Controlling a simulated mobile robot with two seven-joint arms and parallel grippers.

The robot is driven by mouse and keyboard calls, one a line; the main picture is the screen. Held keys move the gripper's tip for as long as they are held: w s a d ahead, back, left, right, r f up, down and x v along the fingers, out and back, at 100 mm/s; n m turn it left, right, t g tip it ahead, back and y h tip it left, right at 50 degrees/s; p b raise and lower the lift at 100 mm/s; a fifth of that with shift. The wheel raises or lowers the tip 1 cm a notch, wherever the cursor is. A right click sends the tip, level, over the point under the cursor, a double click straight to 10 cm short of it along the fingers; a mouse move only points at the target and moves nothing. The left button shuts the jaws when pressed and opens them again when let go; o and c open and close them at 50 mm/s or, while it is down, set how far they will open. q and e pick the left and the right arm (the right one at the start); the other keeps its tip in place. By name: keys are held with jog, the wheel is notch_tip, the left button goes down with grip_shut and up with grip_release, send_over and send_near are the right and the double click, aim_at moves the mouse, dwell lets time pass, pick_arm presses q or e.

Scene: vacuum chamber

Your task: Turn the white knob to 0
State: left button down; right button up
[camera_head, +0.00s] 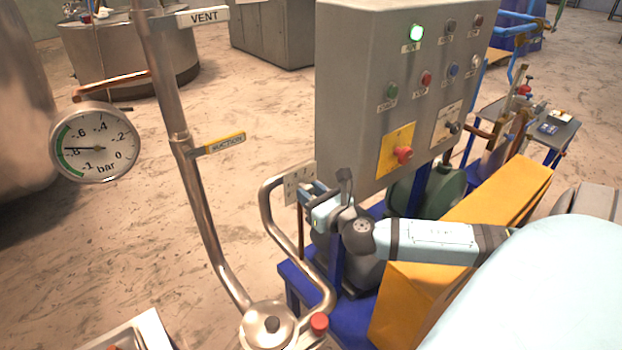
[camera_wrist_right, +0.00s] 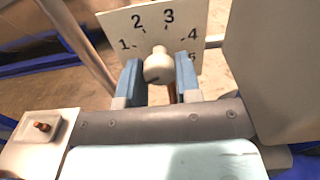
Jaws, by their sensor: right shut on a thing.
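The white knob (camera_wrist_right: 159,67) sits in front of a white dial plate (camera_wrist_right: 190,18) in the right wrist view. The plate carries the numbers 1, 2, 3 and 4, with a partly hidden 5 at its right edge; no 0 is visible. My right gripper (camera_wrist_right: 159,76) has its two blue fingers on either side of the knob and is shut on it. In the head view the right gripper (camera_head: 312,196) reaches the dial plate (camera_head: 298,183) from the right, and the knob is hidden there. My left gripper is not in view.
A grey control box (camera_head: 350,90) with buttons and a red switch (camera_head: 403,154) stands behind the right arm. A pressure gauge (camera_head: 93,142) reads near -0.8 bar. Steel pipes (camera_head: 200,200) stand left of the dial. A yellow block (camera_head: 430,300) lies under my arm.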

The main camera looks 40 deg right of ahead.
dwell(0.3)
jog(key=o, duration=0.9)
jog(key=shift+s+a+b, duration=0.25)
jog(key=shift+s+b, duration=0.3)
jog(key=shift+s, duration=1.75)
jog(key=shift+s+a+b, duration=0.3)
jog(key=shift+s+b, duration=0.2)
jog(key=shift+s, duration=1.75)
jog(key=shift+s+a+b, duration=0.25)
jog(key=shift+s+b, duration=0.3)
jog(key=shift+s, duration=1.75)
jog(key=shift+s, duration=0.1)
